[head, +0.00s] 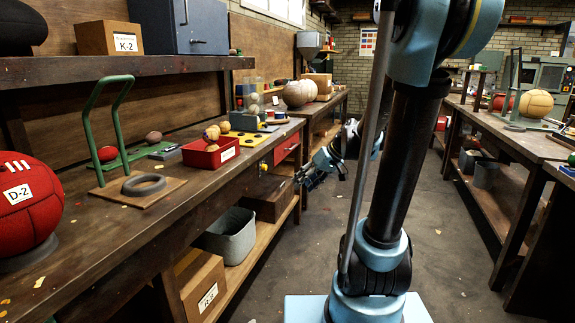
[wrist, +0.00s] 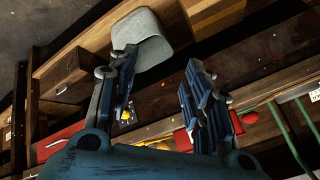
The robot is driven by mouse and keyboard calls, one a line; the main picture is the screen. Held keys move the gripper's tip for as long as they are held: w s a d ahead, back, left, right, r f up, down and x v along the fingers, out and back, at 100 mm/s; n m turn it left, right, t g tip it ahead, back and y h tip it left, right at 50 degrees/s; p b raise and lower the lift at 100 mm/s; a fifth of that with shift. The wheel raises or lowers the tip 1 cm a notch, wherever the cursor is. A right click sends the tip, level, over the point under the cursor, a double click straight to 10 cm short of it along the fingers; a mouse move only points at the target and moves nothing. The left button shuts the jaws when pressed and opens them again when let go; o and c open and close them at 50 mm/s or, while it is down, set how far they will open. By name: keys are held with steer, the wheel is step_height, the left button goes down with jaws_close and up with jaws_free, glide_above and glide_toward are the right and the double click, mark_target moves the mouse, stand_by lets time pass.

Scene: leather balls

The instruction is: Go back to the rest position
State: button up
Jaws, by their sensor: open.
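My gripper (head: 324,168) is over the aisle, just off the front edge of the left workbench (head: 215,190) in the head view. It is small and partly dark there. In the wrist view my gripper (wrist: 158,88) has its two blue fingers spread apart with nothing between them. The gripper is open and empty. My blue and black arm fills the middle right of the head view and hides part of the aisle behind it.
The left bench carries a red tray (head: 211,153) of balls, a green stand (head: 100,120) and a red ball (head: 27,205). A grey bin (head: 231,236) stands on its lower shelf. The right bench (head: 497,125) holds a tan ball (head: 536,103). The aisle floor (head: 440,235) is clear.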

steer(key=s+d+f+m+h, duration=0.2)
steer(key=s+d, duration=0.4)
steer(key=s, duration=0.5)
steer(key=s+d+f+m+h, duration=0.3)
steer(key=s+d+f+h, duration=0.2)
steer(key=s, duration=0.5)
steer(key=shift+s+d+f+g, duration=0.15)
steer(key=shift+s+d+g, duration=0.25)
steer(key=shift+d, duration=0.35)
